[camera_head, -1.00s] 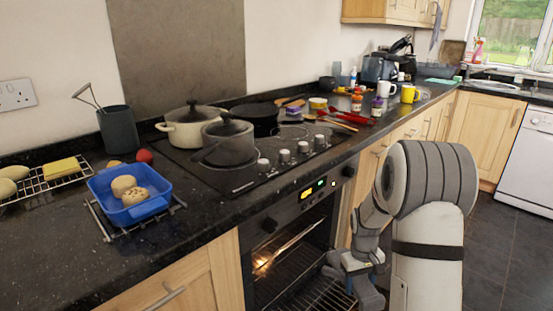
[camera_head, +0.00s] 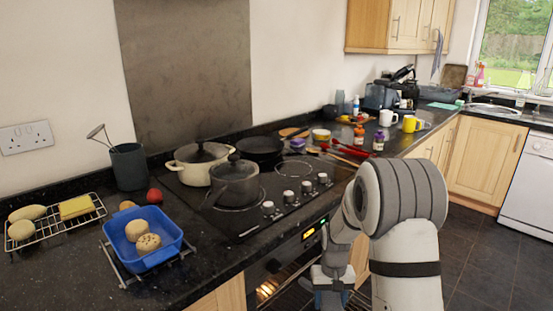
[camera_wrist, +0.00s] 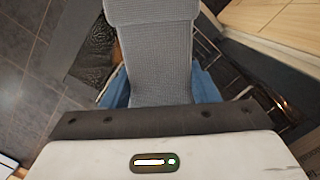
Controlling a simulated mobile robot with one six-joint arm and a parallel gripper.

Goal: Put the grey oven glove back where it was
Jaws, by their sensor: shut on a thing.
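The grey oven glove (camera_wrist: 155,62) fills the top middle of the wrist view as a pale grey, ribbed cloth. Blue finger parts show on both sides of it, and my gripper (camera_wrist: 160,92) is shut on it. In the head view my gripper (camera_head: 330,283) is low, in front of the lit oven (camera_head: 268,285) and below the worktop edge. The glove cannot be made out clearly there. A dark, mesh-like patch (camera_wrist: 92,62) lies left of the glove in the wrist view; I cannot tell what it is.
The hob (camera_head: 285,212) bears a cream pot (camera_head: 192,172), a grey pan (camera_head: 235,187) and a frying pan (camera_head: 260,146). A blue dish (camera_head: 165,252) stands left on the worktop (camera_head: 60,285). Oven rack bars (camera_wrist: 225,60) are close beside the glove. Floor (camera_head: 480,260) is clear at right.

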